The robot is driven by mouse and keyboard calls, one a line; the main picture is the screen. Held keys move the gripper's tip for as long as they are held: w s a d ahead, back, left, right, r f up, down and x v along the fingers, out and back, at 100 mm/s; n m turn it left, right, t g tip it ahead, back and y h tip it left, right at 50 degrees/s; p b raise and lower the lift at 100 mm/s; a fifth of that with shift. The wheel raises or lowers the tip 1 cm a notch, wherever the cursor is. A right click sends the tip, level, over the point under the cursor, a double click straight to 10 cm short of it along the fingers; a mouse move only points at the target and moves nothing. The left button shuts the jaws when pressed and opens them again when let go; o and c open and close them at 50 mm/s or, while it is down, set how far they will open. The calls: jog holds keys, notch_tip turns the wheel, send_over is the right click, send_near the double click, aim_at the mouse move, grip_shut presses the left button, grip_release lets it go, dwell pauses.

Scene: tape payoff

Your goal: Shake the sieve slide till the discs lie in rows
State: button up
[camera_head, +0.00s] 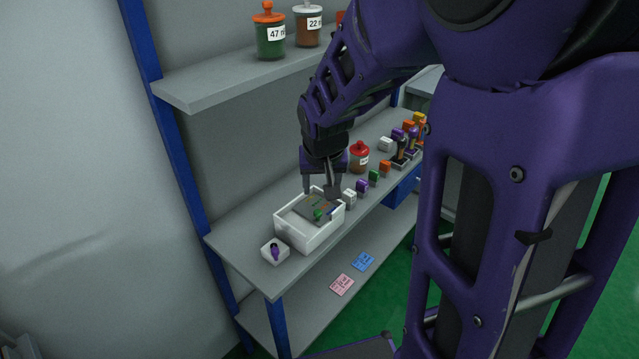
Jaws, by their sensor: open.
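A white open box (297,236) stands near the front end of the shelf. Inside it lies a dark grey plate (304,209) with small coloured spots and a green part on it. This may be the sieve slide; single discs and any rows are too small to tell. My gripper (319,191) points down over the far side of the box, with its two fingers apart. I see nothing held between them. Whether the fingertips touch the plate or box cannot be told, and the gripper partly hides the box's far edge.
A small white block with a purple knob (275,251) stands left of the box. Small coloured blocks and a red-lidded jar (358,157) stand behind it to the right. An upper shelf (237,77) holds jars. Pink and blue cards (342,285) lie on the lower shelf.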

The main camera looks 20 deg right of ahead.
jog(key=shift+p+v, duration=0.6)
jog(key=shift+v, duration=2.15)
